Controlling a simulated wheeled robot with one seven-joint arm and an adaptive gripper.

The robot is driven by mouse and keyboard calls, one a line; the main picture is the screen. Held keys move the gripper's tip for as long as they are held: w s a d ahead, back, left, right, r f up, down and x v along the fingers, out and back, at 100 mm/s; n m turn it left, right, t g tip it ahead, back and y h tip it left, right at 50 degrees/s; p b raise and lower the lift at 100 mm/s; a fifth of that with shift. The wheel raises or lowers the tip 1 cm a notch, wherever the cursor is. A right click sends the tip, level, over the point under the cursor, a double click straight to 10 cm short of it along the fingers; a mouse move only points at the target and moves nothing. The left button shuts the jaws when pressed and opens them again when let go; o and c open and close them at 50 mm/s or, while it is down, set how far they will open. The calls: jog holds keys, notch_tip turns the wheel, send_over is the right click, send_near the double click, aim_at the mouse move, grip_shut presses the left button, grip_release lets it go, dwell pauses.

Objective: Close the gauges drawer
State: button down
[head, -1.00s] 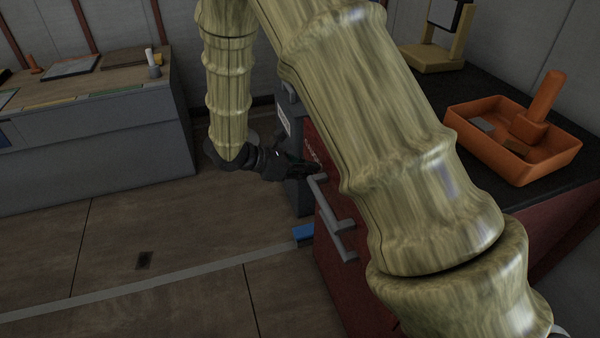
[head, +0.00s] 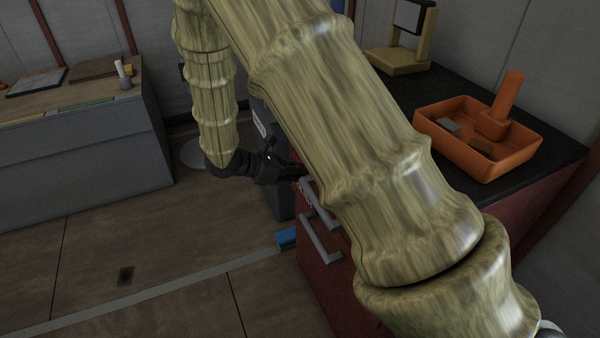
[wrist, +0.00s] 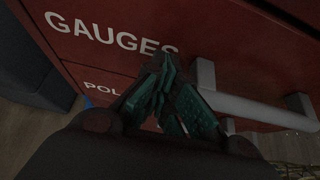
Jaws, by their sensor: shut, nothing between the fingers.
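The gauges drawer (wrist: 70,50) is a red front with white "GAUGES" lettering and a grey bar handle (wrist: 245,106); it fills the upper part of the wrist view. Its front looks about level with the drawer below, though I cannot tell whether it is fully flush. My gripper (wrist: 165,80) is shut and empty, its teal-padded fingertips at the front just below the lettering, left of the handle. Whether they touch cannot be told. In the head view my gripper (head: 292,171) is at the cabinet's upper front, and my arm hides much of the drawer.
A lower drawer (wrist: 95,82) has partly hidden lettering and its own handle (head: 322,240). An orange tray (head: 460,155) stands on the black cabinet top, with a yellow stand (head: 400,60) behind.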

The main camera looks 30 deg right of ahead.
jog(key=shift+a, duration=0.15)
jog(key=a+f+p+v, duration=0.1)
jog(key=f+p+v, duration=0.15)
jog(key=v, duration=1.05)
jog(key=s+a+f+m+y, duration=0.3)
jog(key=s+f+m+y, duration=0.3)
jog(key=s+f, duration=0.9)
jog(key=s+a+f+m+y, duration=0.3)
jog(key=s+f+m+y, duration=0.35)
jog(key=s+f, duration=0.9)
jog(key=s+d+f+m+t, duration=0.2)
jog(key=s+d+m, duration=0.1)
jog(key=m, duration=0.1)
notch_tip(320, 180, up, 14)
jog(key=p, duration=1.5)
jog(key=shift+h, duration=0.35)
